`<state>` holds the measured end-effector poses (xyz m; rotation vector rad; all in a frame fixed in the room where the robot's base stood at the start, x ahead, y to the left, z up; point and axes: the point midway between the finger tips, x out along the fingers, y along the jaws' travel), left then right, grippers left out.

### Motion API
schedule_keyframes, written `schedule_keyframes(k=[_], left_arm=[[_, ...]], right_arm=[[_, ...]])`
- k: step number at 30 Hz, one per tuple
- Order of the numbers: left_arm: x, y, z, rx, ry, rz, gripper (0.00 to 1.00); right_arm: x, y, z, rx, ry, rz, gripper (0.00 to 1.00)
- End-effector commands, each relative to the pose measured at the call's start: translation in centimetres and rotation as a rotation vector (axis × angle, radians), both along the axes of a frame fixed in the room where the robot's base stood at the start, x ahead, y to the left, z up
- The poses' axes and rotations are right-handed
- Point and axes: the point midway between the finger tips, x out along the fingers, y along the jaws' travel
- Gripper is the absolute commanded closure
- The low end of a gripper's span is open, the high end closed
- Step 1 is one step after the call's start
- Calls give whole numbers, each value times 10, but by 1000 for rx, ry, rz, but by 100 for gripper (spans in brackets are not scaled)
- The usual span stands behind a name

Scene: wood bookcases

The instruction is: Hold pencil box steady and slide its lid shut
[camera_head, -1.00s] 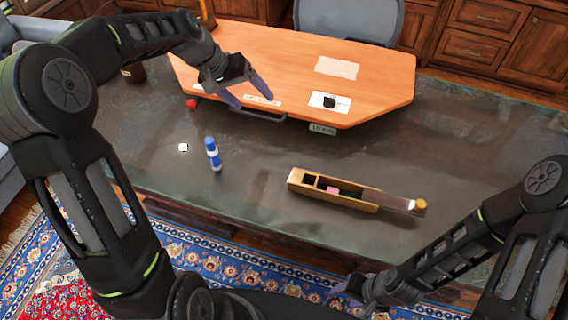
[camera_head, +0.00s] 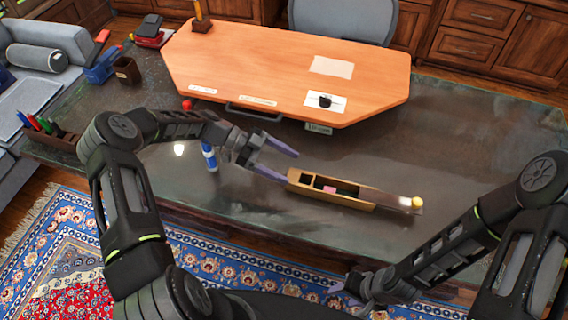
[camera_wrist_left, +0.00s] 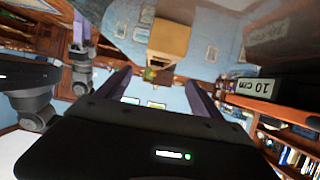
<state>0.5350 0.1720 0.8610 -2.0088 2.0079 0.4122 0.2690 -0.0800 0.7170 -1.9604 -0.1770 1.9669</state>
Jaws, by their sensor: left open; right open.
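The pencil box (camera_head: 322,192) is a long, narrow tan wooden box on the dark stone tabletop. Its left part is uncovered, showing dark compartments and a pink item inside. The lid (camera_head: 392,200) sticks out past the box's right end, with a yellow knob (camera_head: 417,202) at its far end. My left gripper (camera_head: 288,168) is open and empty at the box's left end, fingers pointing right; I cannot tell whether they touch it. Its open fingers also show in the left wrist view (camera_wrist_left: 160,88). My right gripper (camera_head: 352,292) is low at the front, apart from the box.
A blue bottle (camera_head: 209,157) stands close to my left wrist. An orange wooden board (camera_head: 290,70) with papers lies behind the box. A pen holder (camera_head: 55,135) is at the far left. The tabletop right of the lid is clear.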

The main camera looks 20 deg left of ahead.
Motion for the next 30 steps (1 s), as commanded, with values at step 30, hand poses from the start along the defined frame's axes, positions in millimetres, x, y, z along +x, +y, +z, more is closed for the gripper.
schedule_keyframes(k=[30], left_arm=[[-1,-79,-34,-4,-8,-7,24]], right_arm=[[0,0,0,0,0,0,51]])
